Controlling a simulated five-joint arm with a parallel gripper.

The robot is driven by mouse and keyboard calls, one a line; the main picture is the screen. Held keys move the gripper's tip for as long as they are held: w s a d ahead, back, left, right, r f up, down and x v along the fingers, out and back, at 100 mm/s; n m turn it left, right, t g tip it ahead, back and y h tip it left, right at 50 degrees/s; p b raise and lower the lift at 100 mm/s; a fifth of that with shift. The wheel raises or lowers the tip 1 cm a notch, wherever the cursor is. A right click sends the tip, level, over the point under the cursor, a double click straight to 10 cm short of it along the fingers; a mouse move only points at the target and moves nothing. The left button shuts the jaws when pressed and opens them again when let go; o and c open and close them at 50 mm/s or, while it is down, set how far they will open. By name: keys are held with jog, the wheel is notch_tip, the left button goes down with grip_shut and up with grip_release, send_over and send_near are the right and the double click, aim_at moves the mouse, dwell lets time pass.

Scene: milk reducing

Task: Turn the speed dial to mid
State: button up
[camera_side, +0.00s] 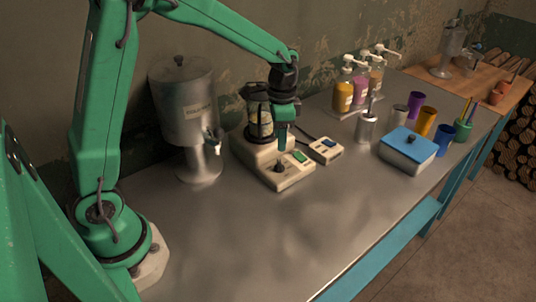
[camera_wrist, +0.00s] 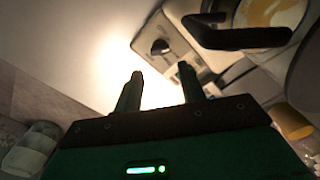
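The speed dial is a small black knob (camera_side: 279,168) on the front of a cream machine base (camera_side: 292,181). A green switch (camera_side: 299,156) sits beside it. The dial also shows in the wrist view (camera_wrist: 160,47), beyond my fingertips; its exact setting is too small to read. My gripper (camera_side: 283,146) hangs above the base, pointing down, just behind the dial. In the wrist view its two fingers (camera_wrist: 160,76) are apart with nothing between them. It appears clear of the dial.
A dark-framed jug (camera_side: 259,122) stands on the base behind my gripper. A steel dispenser (camera_side: 184,105) stands left. A blue-lidded box (camera_side: 408,148) and cups are farther right. The front metal counter (camera_side: 270,235) is clear.

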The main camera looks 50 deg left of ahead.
aim_at(279, 162)
jog(key=shift+f, duration=3.95)
jog(key=c, duration=0.7)
jog(key=shift+m, duration=0.8)
jog(key=o, duration=0.7)
